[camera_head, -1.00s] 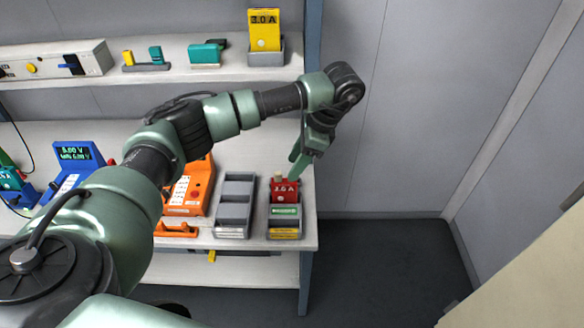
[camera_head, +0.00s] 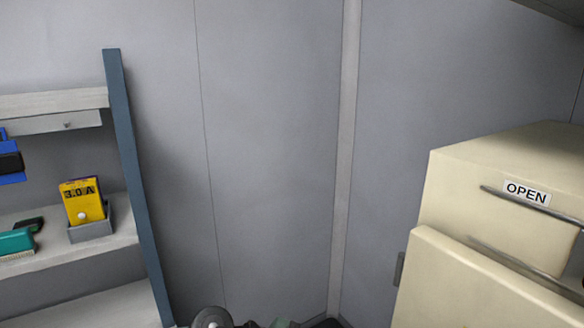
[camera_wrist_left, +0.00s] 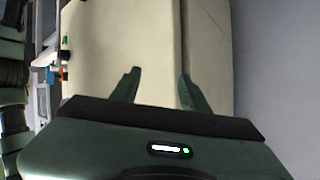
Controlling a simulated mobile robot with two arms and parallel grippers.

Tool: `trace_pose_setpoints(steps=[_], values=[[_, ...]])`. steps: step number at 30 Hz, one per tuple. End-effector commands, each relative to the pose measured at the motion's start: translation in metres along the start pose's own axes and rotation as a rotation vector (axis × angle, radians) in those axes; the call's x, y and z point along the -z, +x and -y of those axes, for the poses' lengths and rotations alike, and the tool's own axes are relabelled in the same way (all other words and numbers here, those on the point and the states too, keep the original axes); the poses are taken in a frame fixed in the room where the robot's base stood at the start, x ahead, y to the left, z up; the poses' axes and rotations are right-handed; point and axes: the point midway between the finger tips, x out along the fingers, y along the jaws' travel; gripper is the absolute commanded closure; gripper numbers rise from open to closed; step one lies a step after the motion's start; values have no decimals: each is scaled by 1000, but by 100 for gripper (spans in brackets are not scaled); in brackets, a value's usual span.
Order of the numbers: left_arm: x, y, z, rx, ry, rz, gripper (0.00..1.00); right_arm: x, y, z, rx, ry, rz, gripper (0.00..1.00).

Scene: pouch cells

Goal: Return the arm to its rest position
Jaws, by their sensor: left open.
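My left gripper (camera_wrist_left: 158,75) shows in the left wrist view with its two green fingers spread apart and nothing between them. Beyond the fingers is the plain face of a cream-coloured cabinet. In the head view only a small piece of my arm (camera_head: 212,318) shows at the bottom edge. The gripper's fingers cannot be made out there. My right gripper is in neither view.
The cream cabinet (camera_head: 480,205), with an OPEN label and metal handles, stands at the right of the head view. A shelf rack (camera_head: 130,150) at the left holds a yellow 3.0 A pack (camera_head: 82,200) in a grey holder. Bare grey wall lies between.

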Motion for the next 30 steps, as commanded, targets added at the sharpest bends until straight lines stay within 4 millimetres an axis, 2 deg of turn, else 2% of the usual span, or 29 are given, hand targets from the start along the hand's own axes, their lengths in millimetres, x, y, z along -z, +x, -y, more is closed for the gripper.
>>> trace_pose_setpoints(steps=[1, 3, 4, 6, 8, 9, 11, 13, 14, 15, 17, 18, 20, 21, 24, 27, 30], values=[[35, 7, 2, 91, 28, -165, 55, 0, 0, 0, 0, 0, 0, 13], [75, -2, 16, 257, 54, -352, 55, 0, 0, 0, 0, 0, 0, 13], [89, -10, 24, 338, 56, -419, 55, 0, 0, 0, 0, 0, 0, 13], [109, -36, 42, 543, 35, -540, 55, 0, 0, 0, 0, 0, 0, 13], [111, -64, 58, 728, -10, -600, 55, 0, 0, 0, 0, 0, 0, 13], [106, -85, 67, 851, -51, -617, 55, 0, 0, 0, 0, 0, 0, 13], [88, -115, 76, 1031, -131, -607, 55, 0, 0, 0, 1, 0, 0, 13], [53, -147, 79, 1222, -251, -544, 55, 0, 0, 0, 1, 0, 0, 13], [34, -159, 77, 1293, -308, -501, 55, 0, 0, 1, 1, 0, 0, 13], [7, -173, 71, 1377, -390, -428, 55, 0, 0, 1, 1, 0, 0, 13], [-33, -188, 54, 1469, -514, -303, 55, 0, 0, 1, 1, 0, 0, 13], [-59, -195, 40, 1508, -595, -210, 55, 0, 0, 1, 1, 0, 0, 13], [-96, -200, 12, 1536, -714, -65, 55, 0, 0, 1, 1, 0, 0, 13], [-118, -202, -9, 1536, -790, 33, 55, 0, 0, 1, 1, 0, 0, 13], [-160, -199, -64, 1483, -950, 254, 55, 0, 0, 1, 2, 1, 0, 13], [-183, -193, -112, 1397, -1059, 420, 55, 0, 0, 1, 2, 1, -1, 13], [-196, -187, -153, 1303, -1137, 543, 55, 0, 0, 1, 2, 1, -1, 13]])
